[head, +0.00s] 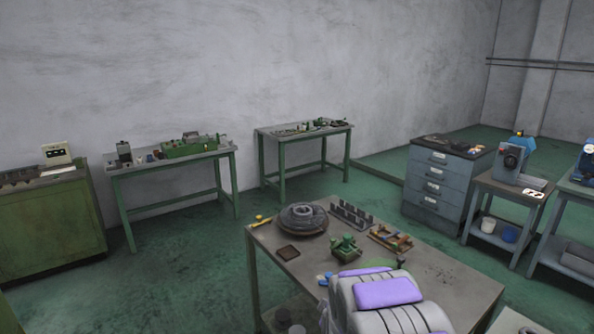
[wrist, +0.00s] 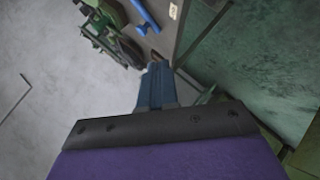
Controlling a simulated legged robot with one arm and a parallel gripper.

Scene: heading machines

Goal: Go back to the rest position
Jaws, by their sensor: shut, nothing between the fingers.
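My gripper (wrist: 155,72) shows in the wrist view as two blue-grey fingers lying together, with nothing between them. Beyond the fingertips is the edge of a grey surface (wrist: 188,25). A blue bar-like item (wrist: 145,16) lies just past the tips, apart from them. In the head view my own grey and purple parts fill the bottom middle, in front of the near workbench (head: 440,275). The gripper's fingers cannot be made out there.
On the near workbench are a dark round part (head: 304,218), a green fixture (head: 345,248) and a toothed rack (head: 351,214). Two green-legged tables (head: 128,170) (head: 268,131) stand along the wall. A drawer cabinet (head: 436,190) is at right. Green floor (head: 190,260) is open at left.

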